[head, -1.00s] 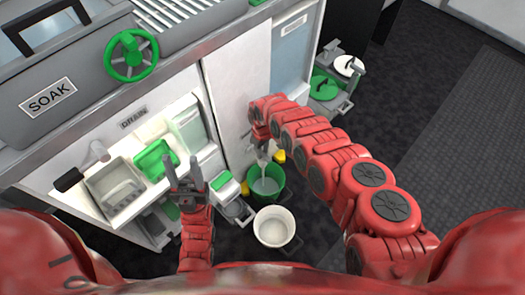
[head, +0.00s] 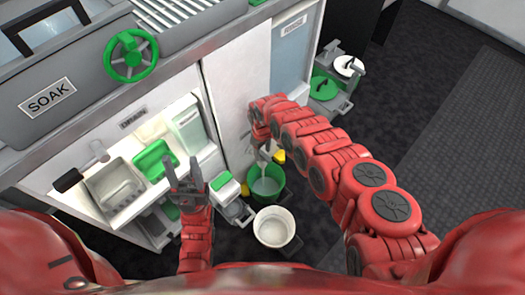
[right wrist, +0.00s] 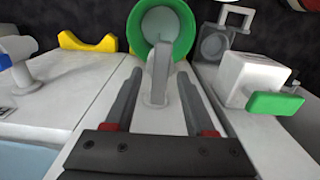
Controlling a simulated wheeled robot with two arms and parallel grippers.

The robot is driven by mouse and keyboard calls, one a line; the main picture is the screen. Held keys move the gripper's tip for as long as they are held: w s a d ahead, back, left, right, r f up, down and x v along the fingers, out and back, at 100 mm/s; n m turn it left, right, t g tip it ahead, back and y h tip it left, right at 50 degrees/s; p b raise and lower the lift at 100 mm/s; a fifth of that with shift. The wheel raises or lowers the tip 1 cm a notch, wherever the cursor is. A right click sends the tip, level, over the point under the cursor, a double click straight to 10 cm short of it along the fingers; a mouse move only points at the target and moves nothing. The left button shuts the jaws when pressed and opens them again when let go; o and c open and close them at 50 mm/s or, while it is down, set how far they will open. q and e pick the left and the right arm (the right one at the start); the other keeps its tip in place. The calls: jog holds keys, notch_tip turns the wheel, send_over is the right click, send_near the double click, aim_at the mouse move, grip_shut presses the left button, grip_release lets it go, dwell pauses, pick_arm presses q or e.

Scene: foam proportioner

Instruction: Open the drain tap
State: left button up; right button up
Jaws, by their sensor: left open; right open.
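Under the DRAIN label (head: 133,120), a lit recess holds a pale tap-like fitting (head: 98,150) with a black handle (head: 68,181); I take it for the drain tap. My left gripper (head: 183,166) is open and empty, in front of the recess, to the right of the fitting and apart from it. My right gripper (right wrist: 160,85) is open, low by the white cabinet door. In the right wrist view its fingers stand either side of a grey upright handle (right wrist: 160,72) without visibly gripping it. In the head view my right arm hides most of that gripper.
A grey tray (head: 113,188) and green tray (head: 155,160) sit in the recess. A green bucket (head: 266,184), also in the right wrist view (right wrist: 163,28), and a white bucket (head: 274,228) stand on the floor. A green handwheel (head: 131,55) is above.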

aim_at(263, 154)
jog(key=shift+r, duration=0.1)
notch_tip(263, 154, up, 17)
jog(key=p, duration=0.5)
jog(key=shift+r+p, duration=0.15)
jog(key=shift+p, duration=0.25)
